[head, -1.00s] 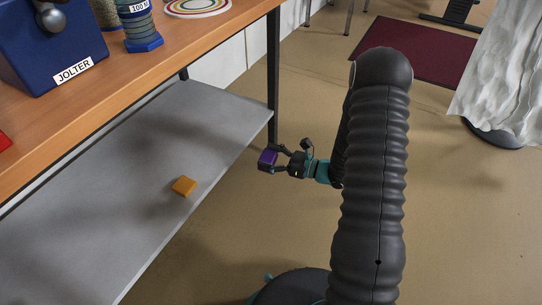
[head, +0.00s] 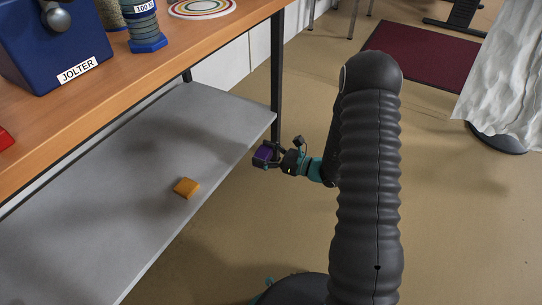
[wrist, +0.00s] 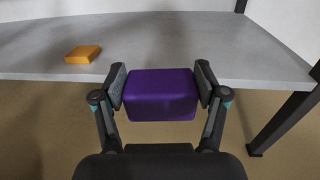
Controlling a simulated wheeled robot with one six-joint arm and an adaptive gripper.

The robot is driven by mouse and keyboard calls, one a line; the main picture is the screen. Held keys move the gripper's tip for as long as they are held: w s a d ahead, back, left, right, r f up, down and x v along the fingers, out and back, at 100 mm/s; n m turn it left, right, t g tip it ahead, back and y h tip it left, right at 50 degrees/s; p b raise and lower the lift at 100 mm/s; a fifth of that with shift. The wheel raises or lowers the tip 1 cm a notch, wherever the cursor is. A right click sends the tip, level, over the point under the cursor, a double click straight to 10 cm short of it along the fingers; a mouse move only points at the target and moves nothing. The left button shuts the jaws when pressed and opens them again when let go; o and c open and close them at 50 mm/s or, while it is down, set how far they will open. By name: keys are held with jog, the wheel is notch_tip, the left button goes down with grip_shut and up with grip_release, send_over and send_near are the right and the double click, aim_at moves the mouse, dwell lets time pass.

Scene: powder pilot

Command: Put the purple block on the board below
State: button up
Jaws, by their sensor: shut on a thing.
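The purple block (wrist: 160,95) is held between the two fingers of my gripper (wrist: 161,88), which is shut on it. In the head view the purple block (head: 263,153) and my gripper (head: 267,155) are just off the right front edge of the grey lower board (head: 150,190). In the wrist view the grey board (wrist: 190,50) lies beyond the block, with its front edge passing behind the block. Floor shows below the block, on the near side of that edge.
An orange block (head: 186,187) lies on the grey board, also in the wrist view at the left (wrist: 83,54). The wooden tabletop (head: 200,55) is above, with a blue jolter box (head: 50,45). A dark table leg (head: 277,80) stands at the board's right end. Much of the board is bare.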

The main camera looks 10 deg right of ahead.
jog(key=x, duration=0.4)
jog(key=b+x, duration=0.1)
jog(key=x, duration=0.3)
jog(key=w+f+b+x, duration=0.1)
jog(key=x, duration=0.3)
jog(key=shift+d, duration=0.25)
jog(key=shift+w+f+b+x, duration=0.15)
jog(key=shift+b+x, duration=0.35)
jog(key=shift+x, duration=0.95)
jog(key=shift+w+f+b+x, duration=0.15)
jog(key=shift+b+x, duration=0.3)
jog(key=shift+x, duration=1.05)
jog(key=shift+s+d, duration=0.1)
jog(key=shift+d, duration=0.05)
